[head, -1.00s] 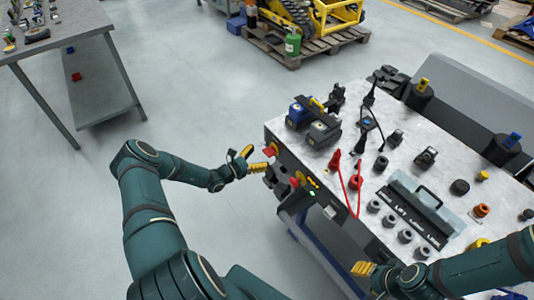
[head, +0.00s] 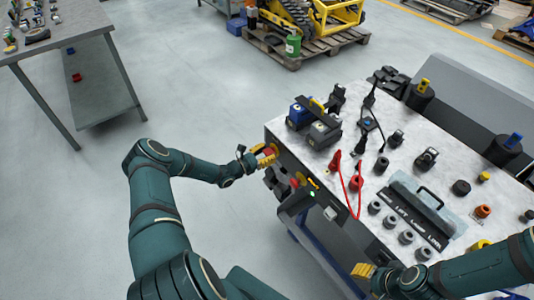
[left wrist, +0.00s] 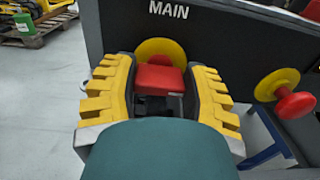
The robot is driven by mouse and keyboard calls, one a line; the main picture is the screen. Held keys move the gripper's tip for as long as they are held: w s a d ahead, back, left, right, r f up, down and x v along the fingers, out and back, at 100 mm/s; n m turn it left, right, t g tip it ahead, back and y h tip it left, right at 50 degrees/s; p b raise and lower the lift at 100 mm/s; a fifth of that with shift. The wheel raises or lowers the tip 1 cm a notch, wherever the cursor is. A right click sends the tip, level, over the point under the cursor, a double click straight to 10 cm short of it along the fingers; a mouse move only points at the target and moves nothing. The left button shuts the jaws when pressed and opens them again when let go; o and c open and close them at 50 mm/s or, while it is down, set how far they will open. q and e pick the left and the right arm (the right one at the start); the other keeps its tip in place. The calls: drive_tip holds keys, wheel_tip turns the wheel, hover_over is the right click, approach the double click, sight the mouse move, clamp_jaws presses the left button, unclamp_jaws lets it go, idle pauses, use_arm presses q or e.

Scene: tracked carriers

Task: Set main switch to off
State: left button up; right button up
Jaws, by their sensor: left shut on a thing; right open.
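The main switch is a red handle on a yellow round plate under the word MAIN on the bench's dark front panel. Its red handle (left wrist: 160,76) shows in the left wrist view between my yellow fingers, and in the head view (head: 269,151) at the bench's left corner. My left gripper (head: 266,155) is closed around the handle; in the left wrist view its fingers (left wrist: 158,95) stand on both sides of it. My right gripper (head: 364,270) is open and empty near the bench's front edge, partly hidden by its own arm.
A red mushroom button (left wrist: 294,103) on a yellow plate sits right of the switch. The bench top (head: 290,150) carries battery packs (head: 314,122), a red cable (head: 348,190) and several round sockets. Clear floor lies left of the bench.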

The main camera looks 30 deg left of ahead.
use_arm(q)
drive_tip(key=shift+n, duration=0.3)
drive_tip(key=n+b, duration=0.1)
drive_tip(key=n, duration=0.2)
drive_tip(key=shift+a+f, duration=0.1)
drive_tip(key=n+b, duration=0.1)
drive_tip(key=n, duration=0.3)
drive_tip(key=shift+w, duration=0.1)
drive_tip(key=n+b, duration=0.1)
drive_tip(key=n, duration=0.4)
drive_tip(key=shift+a+f+n+b, duration=0.1)
drive_tip(key=shift+n+b, duration=0.2)
drive_tip(key=shift+b, duration=0.1)
drive_tip(key=shift+n+b, duration=0.35)
drive_tip(key=shift+n, duration=1.85)
drive_tip(key=o, duration=1.2)
